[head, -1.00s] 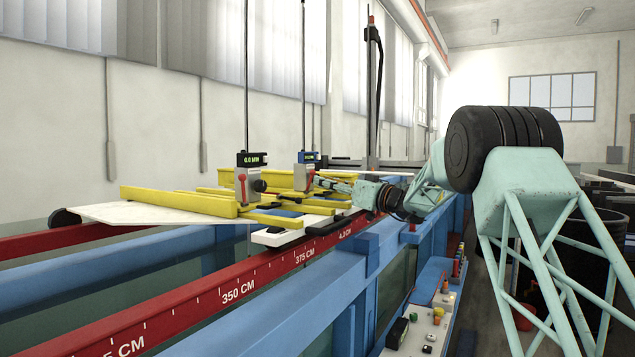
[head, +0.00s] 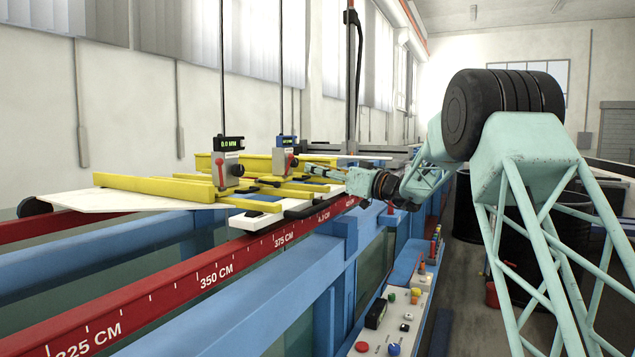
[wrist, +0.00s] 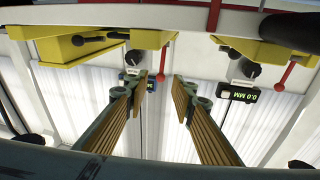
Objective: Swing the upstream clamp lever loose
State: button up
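Two gauge units on vertical rods stand over the flume. The near gauge (head: 228,166) reads 0.0 MM and has a red clamp lever (head: 220,172) hanging down its front. The far gauge (head: 285,157) has a similar red lever (head: 290,161). I cannot tell which is upstream. My gripper (head: 308,171) is just right of the far gauge. In the wrist view my gripper (wrist: 161,82) is open and empty, its fingers apart. There the 0.0 MM gauge (wrist: 240,93) and its red lever (wrist: 287,74) appear inverted, right of the fingers; the other gauge (wrist: 131,77) is behind the left finger.
Yellow bars (head: 150,187) and a white plate (head: 75,200) lie across the flume near the gauges. The red scale rail (head: 190,290) and blue frame (head: 250,290) run along the front. A control panel (head: 400,318) with buttons stands below right.

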jog(key=shift+s, duration=0.1)
jog(key=shift+s+a, duration=0.15)
jog(key=shift+s, duration=0.1)
jog(key=s+f+m+g+h+b, duration=0.1)
jog(key=s+f+g+h, duration=0.25)
jog(key=s, duration=1.65)
jog(key=s+f+m+g+h+b, duration=0.1)
jog(key=s+f+m+g+h, duration=0.2)
jog(key=s, duration=1.7)
jog(key=s+d+f+m+h+b, duration=0.1)
jog(key=s+d+f, duration=0.5)
jog(key=s, duration=0.8)
jog(key=s+d+f+m+g+h+b, duration=0.1)
jog(key=s+d+f+h, duration=0.4)
jog(key=s+d, duration=0.5)
jog(key=s+d+f+m+h, duration=0.3)
jog(key=s+d+f, duration=0.4)
jog(key=s, duration=1)
jog(key=shift+s+d+f+m+b, duration=0.3)
jog(key=shift+s+d+f+b, duration=0.05)
jog(key=shift+d+f+b, duration=0.05)
jog(key=shift+o, duration=0.4)
